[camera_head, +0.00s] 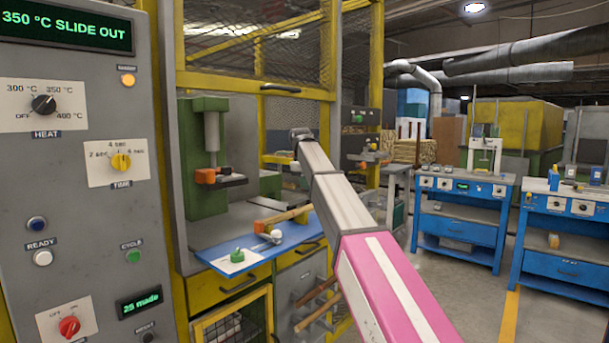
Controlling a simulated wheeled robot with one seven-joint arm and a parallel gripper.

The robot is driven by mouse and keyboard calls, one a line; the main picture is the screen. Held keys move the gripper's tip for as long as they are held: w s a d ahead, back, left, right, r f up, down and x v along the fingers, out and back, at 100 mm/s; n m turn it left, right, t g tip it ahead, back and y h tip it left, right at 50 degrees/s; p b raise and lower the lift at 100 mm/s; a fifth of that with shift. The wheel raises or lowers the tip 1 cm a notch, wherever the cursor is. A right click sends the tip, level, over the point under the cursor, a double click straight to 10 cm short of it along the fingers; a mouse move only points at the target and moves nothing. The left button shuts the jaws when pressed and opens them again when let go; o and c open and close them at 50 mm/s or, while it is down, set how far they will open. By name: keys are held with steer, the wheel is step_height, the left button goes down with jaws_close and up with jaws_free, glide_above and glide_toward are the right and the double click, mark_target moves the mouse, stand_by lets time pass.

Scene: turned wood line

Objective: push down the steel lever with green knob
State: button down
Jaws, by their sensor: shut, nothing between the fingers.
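A green knob (237,256) shows low in the centre-left, over a white plate on the front of the blue shelf (215,252). Its steel lever is too small to make out clearly. My gripper (300,134) is at the far end of my pink and grey arm, small and dark, up in front of the machine's open bay. It is shut and empty. It shows above and to the right of the green knob, apart from it. The fingertips are hard to make out.
A grey control panel (70,190) with dials and a "350 °C SLIDE OUT" display fills the left. A turned wooden piece (287,217) and a pale knob lie on the shelf. A yellow frame (169,130) bounds the bay. Blue workbenches (460,215) stand right, with open floor before them.

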mark_target(302, 199)
steer(key=shift+w+f, duration=0.1)
steer(key=shift+f, duration=0.6)
steer(key=shift+d, duration=0.1)
steer(key=f+y, duration=0.1)
steer(key=s+d+f+t, duration=0.1)
steer(key=f, duration=0.1)
steer(key=d+f+t+y, duration=0.1)
steer(key=shift+s+f+y, duration=0.25)
steer(key=shift+s+y, duration=0.05)
steer(key=shift+s, duration=0.05)
steer(key=shift+r, duration=0.1)
